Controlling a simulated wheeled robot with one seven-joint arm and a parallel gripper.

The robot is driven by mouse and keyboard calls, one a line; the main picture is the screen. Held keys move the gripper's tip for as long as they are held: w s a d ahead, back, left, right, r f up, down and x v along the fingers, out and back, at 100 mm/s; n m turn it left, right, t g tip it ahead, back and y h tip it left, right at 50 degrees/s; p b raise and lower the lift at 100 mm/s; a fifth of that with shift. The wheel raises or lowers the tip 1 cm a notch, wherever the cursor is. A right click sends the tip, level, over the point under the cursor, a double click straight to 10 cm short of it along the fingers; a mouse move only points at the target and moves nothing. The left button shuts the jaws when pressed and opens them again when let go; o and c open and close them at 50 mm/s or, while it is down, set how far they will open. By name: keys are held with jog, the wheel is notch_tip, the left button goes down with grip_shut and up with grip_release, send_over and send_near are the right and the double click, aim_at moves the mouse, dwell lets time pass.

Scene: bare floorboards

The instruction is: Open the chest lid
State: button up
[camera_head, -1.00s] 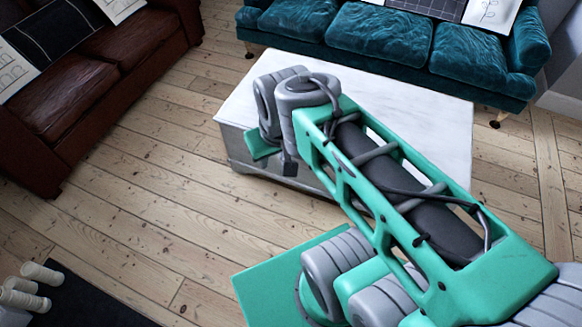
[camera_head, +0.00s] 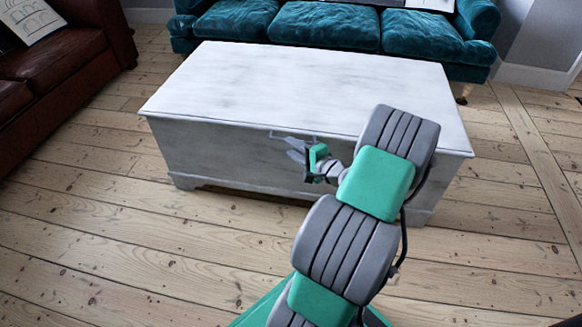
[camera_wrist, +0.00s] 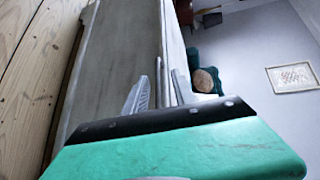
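The chest (camera_head: 225,155) is a long whitish wooden box with its flat lid (camera_head: 300,85) closed, in the middle of the head view. A thin handle (camera_head: 283,134) shows at the front, just under the lid's edge. My gripper (camera_head: 293,149) is at the chest's front, close to this handle, its fingers pointing left. In the wrist view the picture is turned sideways, with the chest's front (camera_wrist: 118,50) running up the left of centre. My gripper's fingers (camera_wrist: 160,90) stand apart there, near the lid edge.
A teal sofa (camera_head: 330,25) stands close behind the chest. A dark red leather sofa (camera_head: 60,60) is at the left. The floorboards (camera_head: 130,250) in front and to the left of the chest are clear.

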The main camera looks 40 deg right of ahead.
jog(key=w+d+f+b, duration=0.1)
jog(key=w+d+f+m+h+b, duration=0.1)
jog(key=w, duration=0.1)
jog(key=w+d+f+m+b, duration=0.1)
jog(key=w, duration=0.1)
jog(key=shift+w+d+t+h, duration=0.1)
jog(key=shift+d+t+h, duration=0.2)
jog(key=shift+d+h, duration=0.1)
jog(key=shift+w+r, duration=0.15)
jog(key=shift+w, duration=0.15)
jog(key=shift+c, duration=0.2)
grip_shut()
dwell(0.7)
